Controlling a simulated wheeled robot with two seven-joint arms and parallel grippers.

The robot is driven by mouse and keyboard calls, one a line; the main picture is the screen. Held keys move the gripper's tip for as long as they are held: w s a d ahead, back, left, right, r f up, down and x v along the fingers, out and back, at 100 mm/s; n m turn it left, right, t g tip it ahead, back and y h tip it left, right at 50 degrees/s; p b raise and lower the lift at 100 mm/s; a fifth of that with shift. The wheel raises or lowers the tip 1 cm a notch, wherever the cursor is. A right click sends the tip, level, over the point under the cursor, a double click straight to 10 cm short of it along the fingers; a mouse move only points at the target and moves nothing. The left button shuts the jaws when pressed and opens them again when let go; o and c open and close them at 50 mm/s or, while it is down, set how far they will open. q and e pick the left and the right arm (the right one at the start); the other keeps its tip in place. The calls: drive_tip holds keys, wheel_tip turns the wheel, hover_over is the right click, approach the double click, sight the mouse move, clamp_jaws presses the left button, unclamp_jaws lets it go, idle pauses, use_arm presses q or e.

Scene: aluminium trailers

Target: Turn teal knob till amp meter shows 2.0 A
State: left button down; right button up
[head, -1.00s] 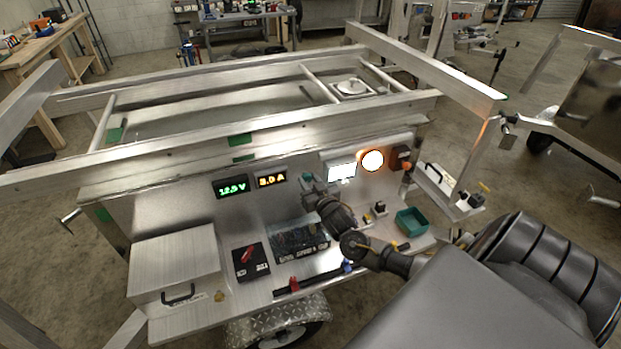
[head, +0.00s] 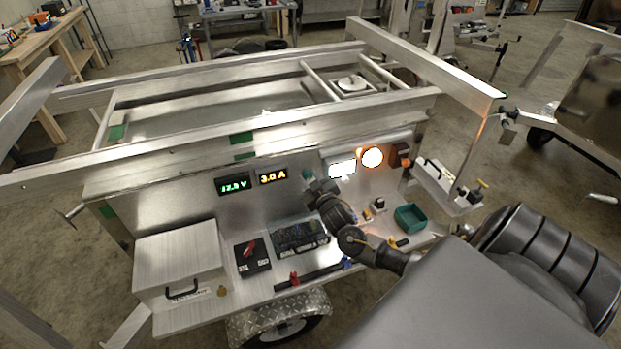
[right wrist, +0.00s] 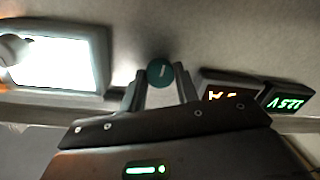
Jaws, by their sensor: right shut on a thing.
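The teal knob (head: 307,174) is on the upright metal panel, right of the meters. It also shows in the right wrist view (right wrist: 160,72), with a light mark on its face. My right gripper (head: 312,183) is shut on the knob, with one finger on each side of it in the wrist view (right wrist: 160,88). The amp meter (head: 272,177) shows amber digits that look like 3.0 A. In the wrist view it is upside down and partly hidden by my gripper. My left gripper is out of view.
A green voltage display (head: 232,186) is left of the amp meter. A lit white screen (head: 342,169) and a glowing round lamp (head: 372,158) are right of the knob. On the shelf below are a circuit board (head: 300,238), a teal bin (head: 410,217) and a metal box (head: 178,262).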

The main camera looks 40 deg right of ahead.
drive_tip(key=o, duration=0.9)
drive_tip(key=shift+o, duration=0.2)
drive_tip(key=b+v, duration=0.2)
drive_tip(key=v, duration=0.8)
drive_tip(key=shift+s, duration=0.4)
drive_tip(key=shift+a, duration=0.15)
